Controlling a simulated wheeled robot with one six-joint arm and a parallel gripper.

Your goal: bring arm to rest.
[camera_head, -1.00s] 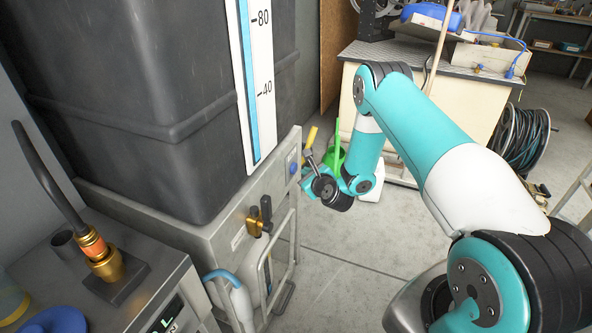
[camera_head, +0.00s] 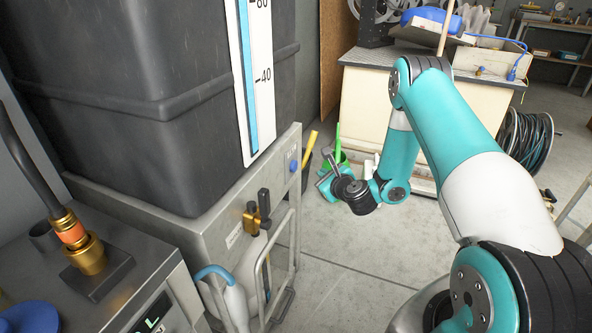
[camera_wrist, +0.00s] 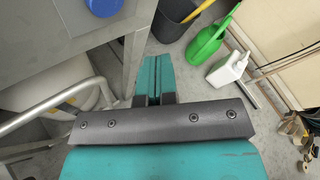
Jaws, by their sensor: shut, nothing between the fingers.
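My gripper (camera_head: 327,182) hangs at the end of my teal arm, in the open space just right of the grey tank stand (camera_head: 190,238). It points away from me over the concrete floor and touches nothing that I can see. In the wrist view my gripper (camera_wrist: 154,78) has its two teal fingers together with nothing between them.
The tank stand with its blue button (camera_wrist: 104,6) and metal rail (camera_head: 264,285) is close on the left. Beyond my gripper are a dark bin (camera_wrist: 174,22), a green watering can (camera_wrist: 211,38) and a white jug (camera_wrist: 228,70). A workbench (camera_head: 362,105) stands behind.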

